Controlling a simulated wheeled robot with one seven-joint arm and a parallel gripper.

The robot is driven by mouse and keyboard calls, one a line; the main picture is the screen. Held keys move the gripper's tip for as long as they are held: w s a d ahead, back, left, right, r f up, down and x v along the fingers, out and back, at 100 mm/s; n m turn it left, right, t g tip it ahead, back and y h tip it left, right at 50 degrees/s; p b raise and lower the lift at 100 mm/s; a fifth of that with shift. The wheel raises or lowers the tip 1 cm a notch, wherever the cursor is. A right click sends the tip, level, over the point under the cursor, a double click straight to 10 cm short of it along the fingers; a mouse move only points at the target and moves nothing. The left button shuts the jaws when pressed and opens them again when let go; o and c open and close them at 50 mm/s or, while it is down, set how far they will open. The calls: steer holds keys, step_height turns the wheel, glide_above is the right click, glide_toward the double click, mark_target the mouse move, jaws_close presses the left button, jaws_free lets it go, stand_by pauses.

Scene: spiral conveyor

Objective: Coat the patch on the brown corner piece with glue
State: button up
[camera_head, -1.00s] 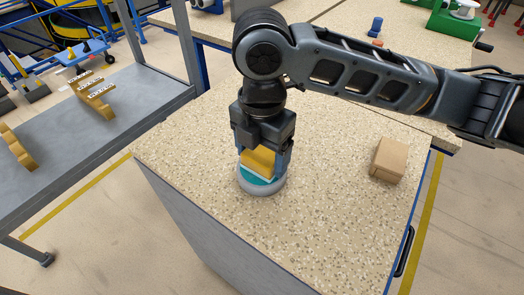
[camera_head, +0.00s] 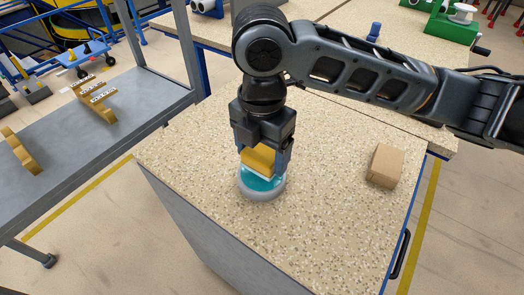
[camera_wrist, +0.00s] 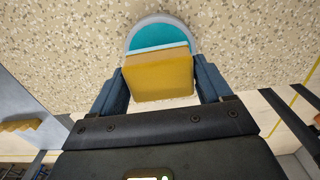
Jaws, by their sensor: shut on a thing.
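My gripper (camera_head: 264,163) is shut on a yellow block with a pale pad along its lower edge, which looks like a sponge applicator (camera_head: 257,160). In the wrist view the applicator (camera_wrist: 158,75) sits between both fingers. Its pad is over a round grey dish of teal glue (camera_head: 262,195); whether it touches the glue I cannot tell. The dish also shows in the wrist view (camera_wrist: 158,19). The brown corner piece (camera_head: 385,165) stands on the same speckled table to the right, apart from my gripper. Its patch cannot be made out.
The speckled tabletop (camera_head: 320,215) is clear between the dish and the brown piece. A grey shelf (camera_head: 80,150) at the left holds several yellow-brown curved parts (camera_head: 95,97). A green device (camera_head: 455,22) and a blue item (camera_head: 374,31) stand at the back.

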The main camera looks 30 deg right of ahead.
mark_target(261, 152)
steer(key=shift+r+p, duration=1.6)
steer(key=shift+r, duration=0.65)
steer(key=shift+a, duration=0.1)
